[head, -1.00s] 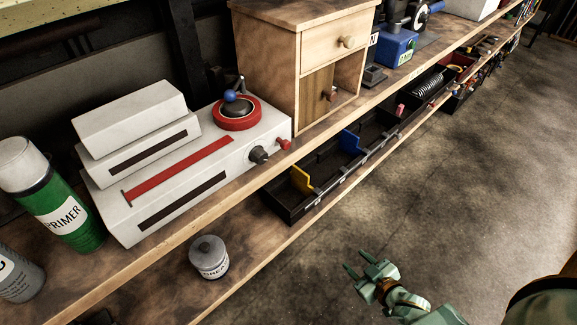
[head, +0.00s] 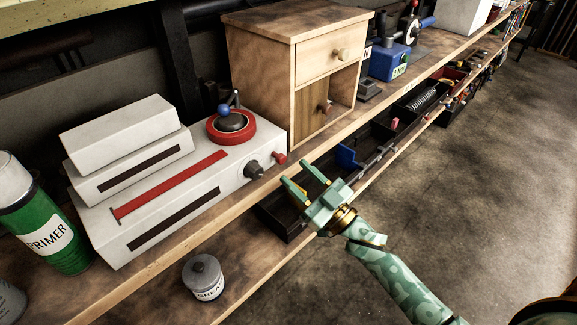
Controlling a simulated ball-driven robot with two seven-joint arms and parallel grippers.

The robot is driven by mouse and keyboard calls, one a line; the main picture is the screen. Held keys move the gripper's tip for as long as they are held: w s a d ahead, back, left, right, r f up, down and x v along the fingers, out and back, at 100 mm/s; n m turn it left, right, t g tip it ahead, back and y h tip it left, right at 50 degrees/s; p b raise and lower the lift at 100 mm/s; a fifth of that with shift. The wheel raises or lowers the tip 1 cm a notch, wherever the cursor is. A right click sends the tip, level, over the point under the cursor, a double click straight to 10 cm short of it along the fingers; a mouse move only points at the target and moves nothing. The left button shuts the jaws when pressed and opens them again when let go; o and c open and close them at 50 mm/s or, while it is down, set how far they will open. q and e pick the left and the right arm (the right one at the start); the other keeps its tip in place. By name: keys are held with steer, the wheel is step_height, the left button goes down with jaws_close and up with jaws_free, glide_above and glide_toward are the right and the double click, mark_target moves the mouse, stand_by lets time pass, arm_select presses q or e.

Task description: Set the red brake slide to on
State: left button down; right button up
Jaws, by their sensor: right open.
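The white lathe box (head: 215,205) stands on the upper shelf at the left. A long red strip (head: 170,187) runs along its sloped front between two dark slots; it may be the red brake slide's track, and its setting cannot be read. A small red knob (head: 279,158) sticks out at the box's right end, beside a black knob (head: 254,169). My right gripper (head: 304,177) is open and empty, just in front of the shelf edge, right of and below the knobs and apart from them. My left gripper is not in view.
A wooden cabinet (head: 266,85) stands close to the right of the box. A primer can (head: 45,225) stands at its left. A grease tin (head: 203,277) and black bins (head: 380,137) are on the lower shelf. Open floor lies to the right.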

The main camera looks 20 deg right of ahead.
mark_target(284, 161)
steer(key=shift+x, duration=1.8)
steer(key=shift+c, duration=0.2)
jaws_close()
steer(key=shift+w+d, duration=0.25)
steer(key=shift+d, duration=0.35)
steer(key=shift+w+d, duration=0.25)
steer(key=shift+d, duration=0.4)
steer(key=shift+c, duration=0.3)
jaws_free()
steer(key=shift+o, duration=0.5)
steer(key=shift+d, duration=0.15)
steer(key=shift+s, duration=0.1)
